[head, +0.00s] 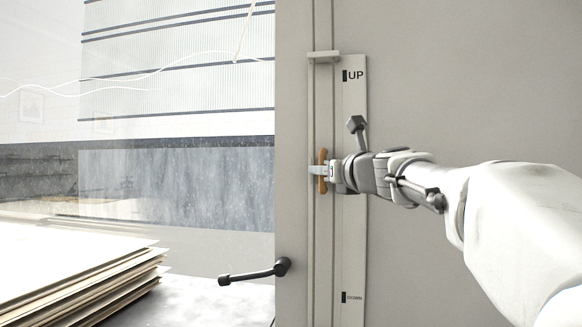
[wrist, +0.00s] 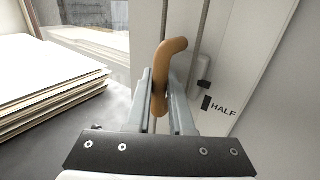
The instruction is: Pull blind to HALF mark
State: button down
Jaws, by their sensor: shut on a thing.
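My gripper (head: 322,170) is shut on a tan-orange handle (head: 323,185) at the vertical rail (head: 322,240) beside the window. In the wrist view my gripper (wrist: 160,95) has its fingers on either side of the handle (wrist: 169,65), whose bent top rises above them. A white scale strip (head: 354,240) runs beside the rail, with UP (head: 354,76) near its top and DOWN (head: 352,297) near its bottom. In the wrist view the HALF mark (wrist: 218,108) is just right of the handle. My gripper and wrist hide it in the head view.
A black crank handle (head: 254,272) sticks out from the wall at lower left of the rail. A stack of sheets (head: 75,285) lies on a surface below the window. A striped, ribbed panel (head: 180,65) shows in the window. The wall at right is bare.

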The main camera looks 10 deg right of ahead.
aim_at(324, 190)
jog(key=shift+f+b, duration=1.25)
jog(key=shift+f, duration=0.85)
jog(key=c, duration=1.1)
grip_release()
jog(key=shift+s+r, duration=0.1)
jog(key=v, duration=1.7)
jog(key=shift+s, duration=0.1)
